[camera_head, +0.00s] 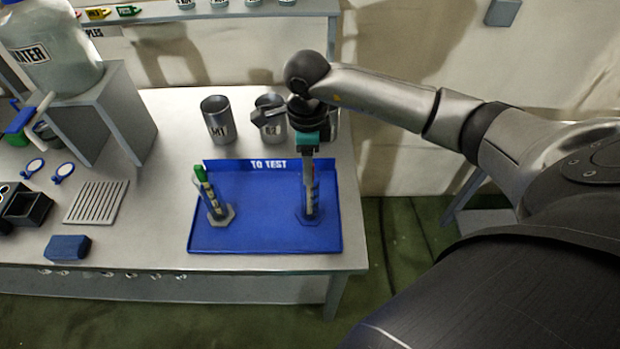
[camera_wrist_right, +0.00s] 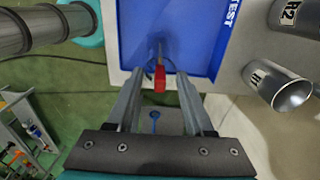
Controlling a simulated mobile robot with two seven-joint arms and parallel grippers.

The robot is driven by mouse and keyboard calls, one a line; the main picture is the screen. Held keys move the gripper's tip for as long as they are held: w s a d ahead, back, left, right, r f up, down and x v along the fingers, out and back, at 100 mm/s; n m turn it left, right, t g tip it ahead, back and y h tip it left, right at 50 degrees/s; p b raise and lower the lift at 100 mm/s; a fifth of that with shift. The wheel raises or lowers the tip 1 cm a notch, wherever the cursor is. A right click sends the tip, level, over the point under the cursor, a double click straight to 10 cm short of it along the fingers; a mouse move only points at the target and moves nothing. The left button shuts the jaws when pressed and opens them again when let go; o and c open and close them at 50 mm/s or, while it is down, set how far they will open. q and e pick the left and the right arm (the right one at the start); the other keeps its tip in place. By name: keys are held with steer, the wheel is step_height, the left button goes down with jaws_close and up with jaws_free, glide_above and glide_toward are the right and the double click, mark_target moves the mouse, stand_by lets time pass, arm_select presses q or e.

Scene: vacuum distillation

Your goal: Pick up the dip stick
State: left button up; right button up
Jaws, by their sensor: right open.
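A dip stick with a red end (camera_wrist_right: 160,78) shows in the right wrist view, between the finger ends of my right gripper (camera_wrist_right: 159,82). Its lower part reaches toward the blue tray. In the head view my right gripper (camera_head: 309,165) points down over the right cylinder (camera_head: 310,203) on the blue TO TEST tray (camera_head: 262,235) and hides the stick's top. The gripper is open, and a gap shows on each side of the red end. A second stick with a green end (camera_head: 200,173) leans in the left cylinder (camera_head: 214,203). My left gripper is not in view.
Metal beakers stand behind the tray, one marked R1 (camera_head: 217,120) and one marked R2 (camera_head: 268,120). A slotted plate (camera_head: 96,202) and a blue block (camera_head: 68,248) lie to the left. A water container (camera_head: 52,45) stands on a grey stand. The table ends just right of the tray.

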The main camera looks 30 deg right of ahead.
steer(key=shift+f, duration=0.35)
steer(key=shift+c, duration=0.3)
jaws_close()
stand_by(0.9)
